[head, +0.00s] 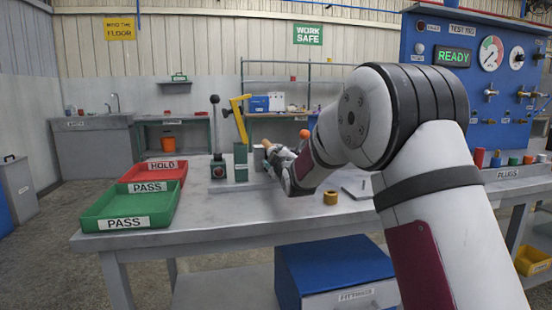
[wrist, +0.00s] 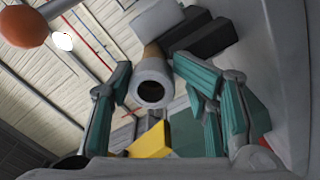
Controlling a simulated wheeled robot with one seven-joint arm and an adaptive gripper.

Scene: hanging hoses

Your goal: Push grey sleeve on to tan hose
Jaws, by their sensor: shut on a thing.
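The grey sleeve (wrist: 153,84) shows in the wrist view as a pale ring with its dark open end towards the camera. My gripper (wrist: 160,95) is shut on it, with a teal-padded finger on each side. The tan hose (wrist: 152,52) shows directly behind the sleeve, roughly in line with it. How far the sleeve sits over the hose cannot be told. In the head view, my gripper (head: 277,160) is above the bench, and a small tan piece of hose (head: 267,143) shows at its tip. The sleeve is not clear there.
A green stand (head: 240,164) with a yellow lever (head: 239,118) is left of my gripper. An orange ball (head: 305,134) is close by. A tan ring (head: 330,198) lies on the bench (head: 235,222). Green (head: 125,208) and red (head: 153,175) trays stand at left.

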